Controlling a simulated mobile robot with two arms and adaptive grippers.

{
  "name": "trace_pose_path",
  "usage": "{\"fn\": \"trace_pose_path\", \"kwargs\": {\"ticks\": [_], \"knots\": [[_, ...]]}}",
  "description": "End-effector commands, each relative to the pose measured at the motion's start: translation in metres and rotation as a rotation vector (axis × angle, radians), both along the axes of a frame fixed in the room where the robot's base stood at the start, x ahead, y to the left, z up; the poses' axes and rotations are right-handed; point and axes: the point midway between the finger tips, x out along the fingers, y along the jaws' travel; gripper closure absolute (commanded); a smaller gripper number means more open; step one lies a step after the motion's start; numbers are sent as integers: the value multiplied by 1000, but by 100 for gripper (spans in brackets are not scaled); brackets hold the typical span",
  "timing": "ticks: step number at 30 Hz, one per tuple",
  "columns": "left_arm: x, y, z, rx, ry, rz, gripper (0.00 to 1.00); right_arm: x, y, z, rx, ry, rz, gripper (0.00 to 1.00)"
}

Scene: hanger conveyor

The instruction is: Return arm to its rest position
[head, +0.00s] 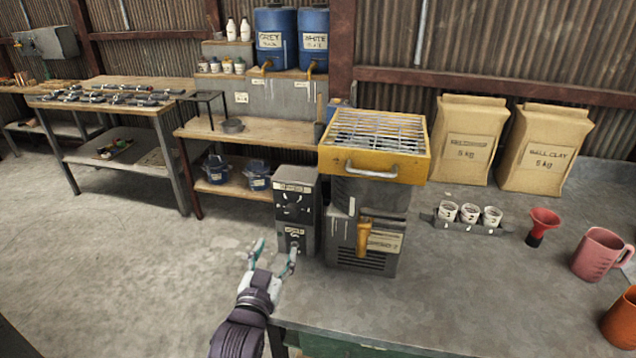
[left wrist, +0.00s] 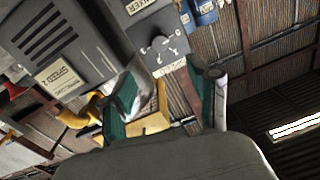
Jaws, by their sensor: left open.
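My left gripper (head: 274,254) is open and empty, with its two green-tipped fingers spread apart. It is in the lower middle of the head view, just left of the workbench edge and in front of the dark control box (head: 296,212). I cannot tell whether a fingertip touches the box. In the left wrist view the two fingers (left wrist: 172,98) also stand apart with nothing held, and the control box with its dial (left wrist: 160,50) shows beyond them, tilted. My right gripper is in neither view.
A grey machine (head: 372,208) with a yellow grated tray (head: 372,160) stands right of the control box. The workbench (head: 450,290) holds small cups, a red funnel (head: 541,224), a pink jug (head: 598,254) and paper bags (head: 468,142). The floor (head: 110,260) at left is clear.

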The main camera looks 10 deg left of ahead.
Motion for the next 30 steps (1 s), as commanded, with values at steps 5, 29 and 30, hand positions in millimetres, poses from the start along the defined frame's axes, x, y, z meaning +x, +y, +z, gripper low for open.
{"fn": "trace_pose_path", "kwargs": {"ticks": [5,29,30], "knots": [[-23,4,-30,-9,146,-2,39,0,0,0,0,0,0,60],[-303,10,-150,-32,1256,-25,39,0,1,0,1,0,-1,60],[-303,10,-158,-31,1271,-25,39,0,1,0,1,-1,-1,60]]}}
